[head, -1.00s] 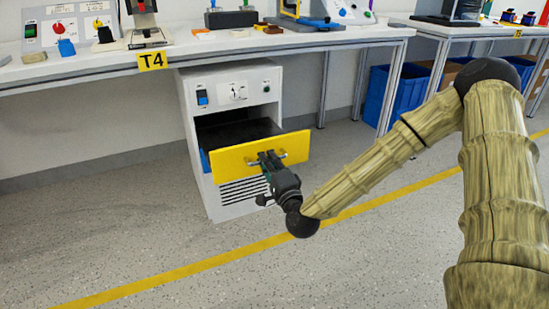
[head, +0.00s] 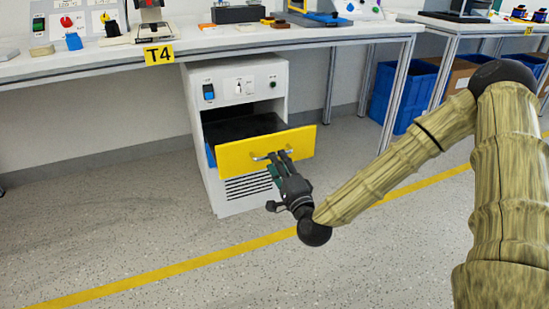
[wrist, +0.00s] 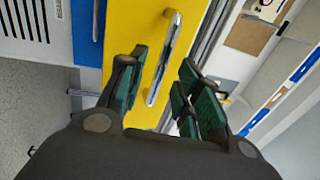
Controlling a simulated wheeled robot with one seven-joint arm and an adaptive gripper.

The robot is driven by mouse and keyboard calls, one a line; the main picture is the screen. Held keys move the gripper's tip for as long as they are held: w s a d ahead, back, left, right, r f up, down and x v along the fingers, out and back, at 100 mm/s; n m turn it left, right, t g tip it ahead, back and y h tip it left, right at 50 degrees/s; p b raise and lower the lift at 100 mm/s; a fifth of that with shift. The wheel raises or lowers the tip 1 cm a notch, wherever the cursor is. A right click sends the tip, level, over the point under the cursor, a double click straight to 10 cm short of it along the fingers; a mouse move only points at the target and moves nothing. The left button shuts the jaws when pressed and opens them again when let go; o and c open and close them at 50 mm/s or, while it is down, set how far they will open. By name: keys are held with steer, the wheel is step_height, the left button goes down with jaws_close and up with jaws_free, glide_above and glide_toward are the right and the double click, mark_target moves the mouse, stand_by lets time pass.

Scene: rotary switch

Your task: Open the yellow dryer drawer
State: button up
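The yellow dryer drawer (head: 240,158) stands pulled out of the white dryer cabinet (head: 217,184), with its dark inside showing from above. Its silver bar handle (head: 262,157) is on the drawer front. My gripper (head: 282,160) is at the right part of the handle. In the wrist view, the yellow front (wrist: 118,35) is ahead and the handle (wrist: 164,58) lies between the spread green-padded fingers of my gripper (wrist: 165,88). The fingers are open, with gaps on both sides of the handle.
A workbench (head: 330,36) labelled T4 spans above the cabinet and carries several devices. Blue bins (head: 403,98) stand under the bench at the right. The speckled floor (head: 130,215) before the cabinet is clear, crossed by a yellow line (head: 190,269).

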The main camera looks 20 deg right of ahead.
steer(key=s+f, duration=0.1)
steer(key=s, duration=0.7)
steer(key=shift+s+f, duration=0.15)
steer(key=shift+f, duration=0.2)
steer(key=s+a+f+n+g+y+p, duration=0.2)
steer(key=s+a+f+n+g, duration=0.3)
steer(key=f, duration=0.5)
steer(key=s+a+f+n+g+y+p, duration=0.25)
steer(key=s+a+f+n+g, duration=0.2)
steer(key=f, duration=0.45)
steer(key=s+d+f+n+g+h+p, duration=0.25)
steer(key=s+f+n+g, duration=0.2)
steer(key=s, duration=0.65)
steer(key=s+d+f+n+g+h+p, duration=0.1)
steer(key=s+f+n+g+h+p, duration=0.15)
steer(key=s+f+g, duration=0.6)
step_height(320, 180, up, 41)
steer(key=s+n+t+p, duration=0.1)
steer(key=s+t+p, duration=0.1)
steer(key=p, duration=3.6)
steer(key=shift+s+f, duration=0.2)
steer(key=shift+s, duration=0.25)
